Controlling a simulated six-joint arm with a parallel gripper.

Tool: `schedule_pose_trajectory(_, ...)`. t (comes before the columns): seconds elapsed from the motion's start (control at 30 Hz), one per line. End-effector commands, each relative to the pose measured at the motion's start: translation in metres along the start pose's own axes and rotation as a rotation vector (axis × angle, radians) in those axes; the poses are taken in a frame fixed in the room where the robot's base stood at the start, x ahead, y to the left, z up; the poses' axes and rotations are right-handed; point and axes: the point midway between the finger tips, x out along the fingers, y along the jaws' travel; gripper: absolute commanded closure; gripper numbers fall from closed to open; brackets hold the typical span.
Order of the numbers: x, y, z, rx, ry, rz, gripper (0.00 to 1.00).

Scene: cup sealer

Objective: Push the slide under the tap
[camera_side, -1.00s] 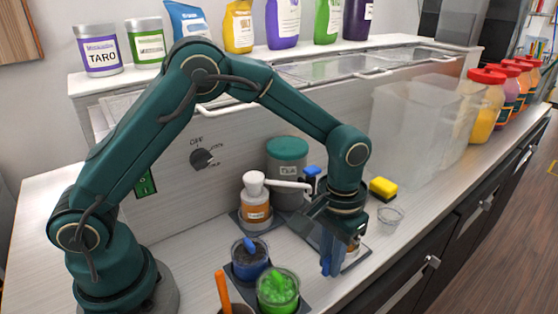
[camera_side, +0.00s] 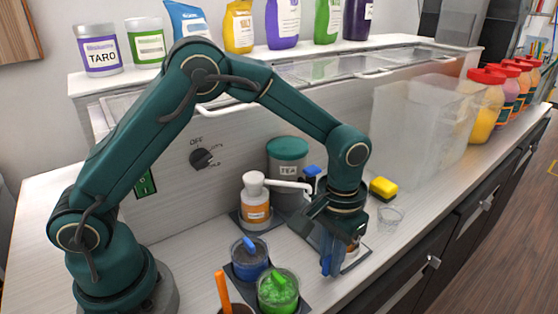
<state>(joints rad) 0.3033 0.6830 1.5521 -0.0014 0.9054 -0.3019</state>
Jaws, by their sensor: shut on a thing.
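My gripper (camera_side: 331,263) is low over the counter, right of centre, pointing down with its blue fingertips close together. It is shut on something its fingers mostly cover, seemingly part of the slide. The slide, a flat grey plate (camera_side: 299,226), shows only in part to the left of and behind my gripper. A small cup-like thing (camera_side: 350,256), pale and brown, shows just right of the fingers, partly hidden. The tap (camera_side: 311,172) with a blue top is on the grey TEA canister (camera_side: 287,171) with a green lid, behind my gripper.
A white pump bottle (camera_side: 256,203) stands left of the canister. Cups with blue (camera_side: 249,262) and green (camera_side: 278,292) contents stand in front. A yellow sponge (camera_side: 383,187) and a small clear cup (camera_side: 389,217) are at right, near the counter edge.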

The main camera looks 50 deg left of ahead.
Motion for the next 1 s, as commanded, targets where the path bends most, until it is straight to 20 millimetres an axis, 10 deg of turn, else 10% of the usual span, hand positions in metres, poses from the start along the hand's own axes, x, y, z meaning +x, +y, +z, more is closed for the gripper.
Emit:
schedule_pose_trajectory(0.5, -0.001, -0.087, -0.001, -0.007, 0.003, -0.001, 1.0)
schedule_pose_trajectory(0.9, -0.001, -0.097, -0.001, -0.001, 0.004, -0.006, 1.0)
schedule_pose_trajectory(1.0, -0.001, -0.096, -0.001, -0.001, 0.004, -0.005, 0.54)
